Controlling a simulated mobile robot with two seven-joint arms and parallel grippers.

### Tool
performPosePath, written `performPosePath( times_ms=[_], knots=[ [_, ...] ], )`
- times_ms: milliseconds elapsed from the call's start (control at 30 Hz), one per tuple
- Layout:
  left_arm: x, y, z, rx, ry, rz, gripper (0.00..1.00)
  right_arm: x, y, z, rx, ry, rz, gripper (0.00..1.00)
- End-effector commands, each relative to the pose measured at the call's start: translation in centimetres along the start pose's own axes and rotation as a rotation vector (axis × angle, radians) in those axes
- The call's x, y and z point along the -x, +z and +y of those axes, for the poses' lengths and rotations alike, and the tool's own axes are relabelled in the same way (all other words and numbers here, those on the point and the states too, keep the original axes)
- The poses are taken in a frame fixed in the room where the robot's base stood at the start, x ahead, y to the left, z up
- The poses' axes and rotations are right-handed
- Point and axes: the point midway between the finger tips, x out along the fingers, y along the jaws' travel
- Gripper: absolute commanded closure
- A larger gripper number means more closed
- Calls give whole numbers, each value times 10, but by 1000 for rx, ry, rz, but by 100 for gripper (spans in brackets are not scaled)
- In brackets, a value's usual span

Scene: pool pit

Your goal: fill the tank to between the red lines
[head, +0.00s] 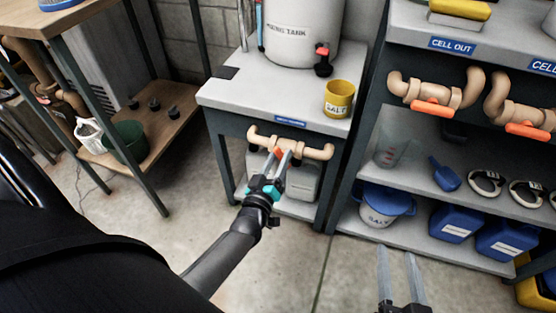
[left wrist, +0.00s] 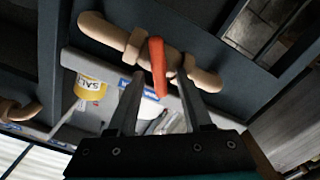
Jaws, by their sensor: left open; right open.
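The white mixing tank (head: 290,32) stands on a grey bench, its top cut off by the head view's edge. A thin upright tube (head: 260,25) shows at its left; I cannot make out red lines or a level. Below the bench top is a tan pipe (head: 318,152) with an orange valve handle (head: 279,153). My left gripper (head: 283,158) is open at this handle. In the left wrist view the orange handle (left wrist: 158,68) lies between the spread fingers (left wrist: 160,85); contact is unclear. My right gripper (head: 400,262) is open and empty, low in front of the shelf.
A yellow SALT tin (head: 339,100) stands on the bench (head: 230,92), right of the tank. The right-hand shelf has two pipes with orange handles (head: 432,108), a jug (head: 391,150), a scoop, and a blue-rimmed bucket (head: 385,205). Concrete floor (head: 290,260) is clear in front.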

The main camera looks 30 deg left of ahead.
Motion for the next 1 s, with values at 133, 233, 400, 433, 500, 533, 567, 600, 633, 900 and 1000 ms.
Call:
performPosePath(
  times_ms=[133,233,400,433,500,533,567,600,633,900,1000],
  knots=[
    [-1,0,0,0,0,0,50,0,0,0,-1,-1,6,50],
    [-1,0,0,0,0,0,50,0,0,0,-1,-1,5,50],
    [-1,0,0,0,0,1,64,0,0,0,-1,-1,5,50],
    [-1,0,0,0,0,1,67,0,0,0,-1,-1,5,50],
    [-1,0,0,0,0,1,75,0,0,0,-1,-1,5,50],
    [-1,0,0,0,0,1,78,0,0,0,-1,-1,5,50],
    [-1,0,0,0,0,1,82,0,0,0,-1,-1,5,50],
    [-1,0,0,0,0,1,86,0,0,0,-1,-1,5,50],
    [-1,0,0,0,0,1,89,0,0,0,-1,-1,5,50],
    [-1,0,0,0,0,0,100,0,0,0,-1,-1,5,50],
    [0,0,0,0,0,0,100,0,0,0,-1,-1,5,50]
  ],
)
